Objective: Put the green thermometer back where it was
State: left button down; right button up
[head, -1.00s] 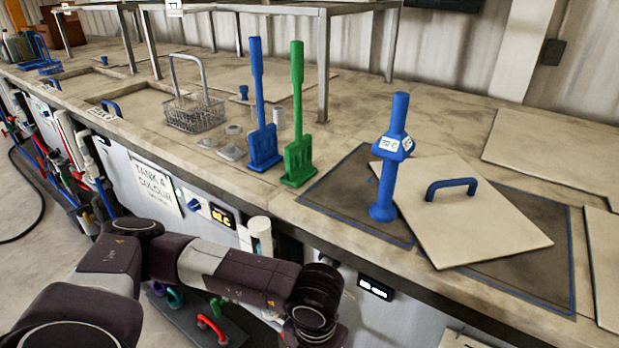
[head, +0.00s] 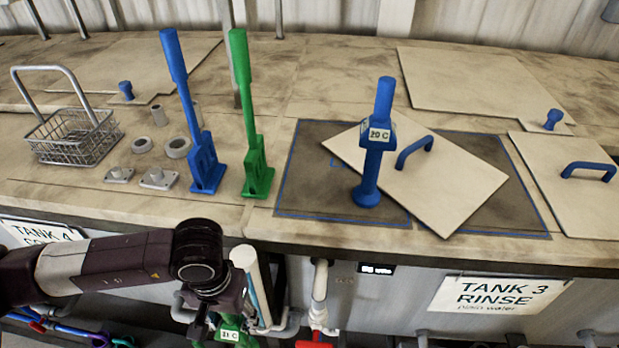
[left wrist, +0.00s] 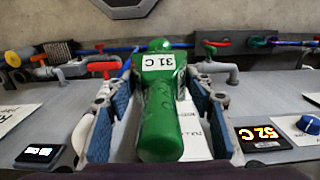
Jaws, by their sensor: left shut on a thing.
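The green thermometer (left wrist: 162,110), labelled 31 C, is between the blue-padded fingers of my left gripper (left wrist: 160,98), which is shut on it. In the head view the green thermometer (head: 229,335) shows only partly at the bottom edge, under my left gripper (head: 215,307), in front of the bench and below its top. A blue thermometer (head: 372,165), labelled 20 C, stands upright on the bench by a tilted lid. My right gripper is in neither view.
Pipes (head: 320,290) run along the bench front.

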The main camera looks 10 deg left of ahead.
pick_arm(q)
jog(key=shift+r+b, duration=0.15)
jog(key=shift+b, duration=0.25)
jog(key=shift+d, duration=0.3)
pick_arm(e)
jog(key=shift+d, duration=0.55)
pick_arm(q)
jog(key=shift+a, duration=0.2)
